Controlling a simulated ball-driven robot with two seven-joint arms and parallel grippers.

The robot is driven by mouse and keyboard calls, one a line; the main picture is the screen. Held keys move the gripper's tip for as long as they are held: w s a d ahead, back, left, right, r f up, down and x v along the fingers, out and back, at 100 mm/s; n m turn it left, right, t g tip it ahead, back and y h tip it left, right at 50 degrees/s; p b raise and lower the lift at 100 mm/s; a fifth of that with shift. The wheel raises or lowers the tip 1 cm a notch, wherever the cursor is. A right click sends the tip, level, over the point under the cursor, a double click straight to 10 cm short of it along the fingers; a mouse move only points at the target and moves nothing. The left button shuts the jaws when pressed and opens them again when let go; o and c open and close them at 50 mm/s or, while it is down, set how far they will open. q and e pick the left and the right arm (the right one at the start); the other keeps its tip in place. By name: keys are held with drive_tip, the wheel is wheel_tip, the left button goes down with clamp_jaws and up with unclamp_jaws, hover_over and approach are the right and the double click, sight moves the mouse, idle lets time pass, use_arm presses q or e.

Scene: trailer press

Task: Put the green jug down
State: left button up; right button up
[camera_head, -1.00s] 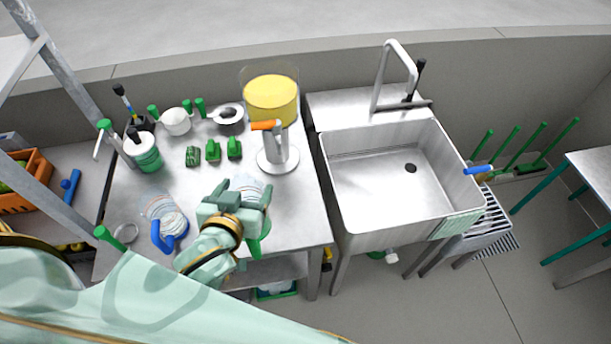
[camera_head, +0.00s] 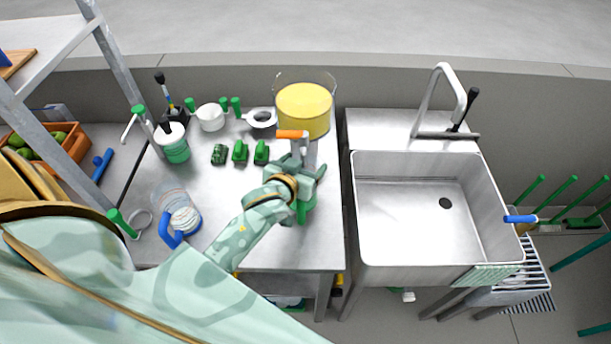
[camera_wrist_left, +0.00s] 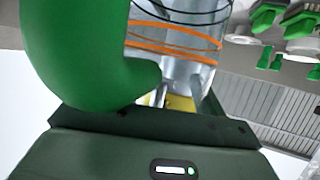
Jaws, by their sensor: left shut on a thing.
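My left gripper (camera_head: 303,178) is shut on the green handle of the green jug (camera_head: 305,209) at the right part of the steel table, just in front of the juice dispenser. In the left wrist view the curved green handle (camera_wrist_left: 85,50) fills the left side, close to the jaws. A clear body with orange and dark bands (camera_wrist_left: 180,45) shows beside it. In the head view my gripper and wrist hide most of the jug. I cannot tell whether its base touches the table. My right gripper is not in view.
A blue-handled jug (camera_head: 181,218) stands at the left. The sink (camera_head: 415,215) is to the right. The table's front middle is clear.

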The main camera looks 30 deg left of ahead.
use_arm(q)
drive_tip(key=shift+w+a+f, duration=0.15)
drive_tip(key=shift+w+f, duration=0.35)
drive_tip(key=shift+f, duration=0.05)
drive_tip(key=shift+w+f+b, duration=0.1)
drive_tip(key=shift+f+b, duration=0.7)
drive_tip(key=shift+f, duration=0.8)
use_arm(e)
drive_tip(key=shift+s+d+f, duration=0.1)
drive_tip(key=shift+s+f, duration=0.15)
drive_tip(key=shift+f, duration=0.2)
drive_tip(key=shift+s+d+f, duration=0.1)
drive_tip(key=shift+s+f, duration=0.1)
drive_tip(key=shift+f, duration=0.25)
use_arm(q)
drive_tip(key=shift+f, duration=0.15)
drive_tip(key=o, duration=1.3)
drive_tip(key=shift+o, duration=0.2)
drive_tip(key=p+v, duration=0.2)
drive_tip(key=v, duration=1)
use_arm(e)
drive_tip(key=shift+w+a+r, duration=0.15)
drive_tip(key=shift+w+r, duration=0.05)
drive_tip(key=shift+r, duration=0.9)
